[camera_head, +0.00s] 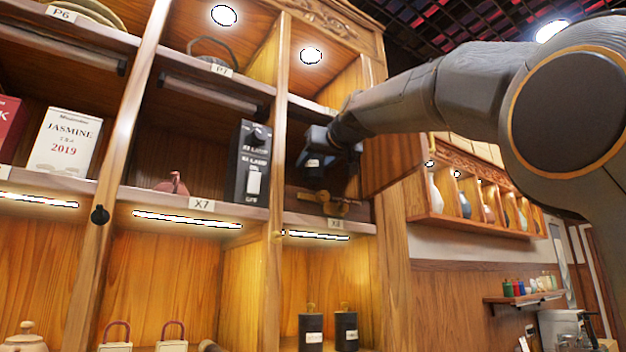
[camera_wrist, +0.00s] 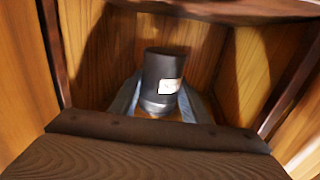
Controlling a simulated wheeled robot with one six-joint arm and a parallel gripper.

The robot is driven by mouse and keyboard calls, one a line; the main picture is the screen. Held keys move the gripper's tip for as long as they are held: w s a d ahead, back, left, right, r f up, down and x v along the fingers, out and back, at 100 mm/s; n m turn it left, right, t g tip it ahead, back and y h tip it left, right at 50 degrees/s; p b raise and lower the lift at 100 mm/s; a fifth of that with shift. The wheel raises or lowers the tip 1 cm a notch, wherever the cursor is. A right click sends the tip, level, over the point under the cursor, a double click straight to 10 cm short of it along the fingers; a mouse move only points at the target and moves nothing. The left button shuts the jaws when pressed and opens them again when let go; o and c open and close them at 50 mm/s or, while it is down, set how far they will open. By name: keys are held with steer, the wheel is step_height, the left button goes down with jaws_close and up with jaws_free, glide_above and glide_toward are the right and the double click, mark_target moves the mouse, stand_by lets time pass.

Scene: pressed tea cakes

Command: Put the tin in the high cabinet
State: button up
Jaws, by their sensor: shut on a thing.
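The tin is a dark cylinder with a white label. In the wrist view the tin (camera_wrist: 163,68) stands between the two fingers of my gripper (camera_wrist: 160,98), which is shut on it. In the head view the tin (camera_head: 314,172) and my gripper (camera_head: 326,150) are inside the upper right compartment of the wooden cabinet (camera_head: 375,228), above its lower board. Wooden walls surround the tin in the wrist view. I cannot tell whether its base touches the board.
An open wooden door (camera_head: 395,158) hangs right of the compartment, close under my arm. A brown object (camera_head: 330,203) is at its front edge. A dark box (camera_head: 252,165) stands in the compartment to the left. Two dark tins (camera_head: 346,328) stand on the shelf below.

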mark_target(313, 181)
steer(key=shift+f, duration=2.35)
steer(key=shift+w+a+f+p, duration=0.1)
steer(key=shift+w+f+p, duration=0.15)
steer(key=shift+p, duration=0.05)
steer(key=shift+f, duration=0.2)
steer(key=o, duration=1.2)
steer(key=shift+r, duration=0.15)
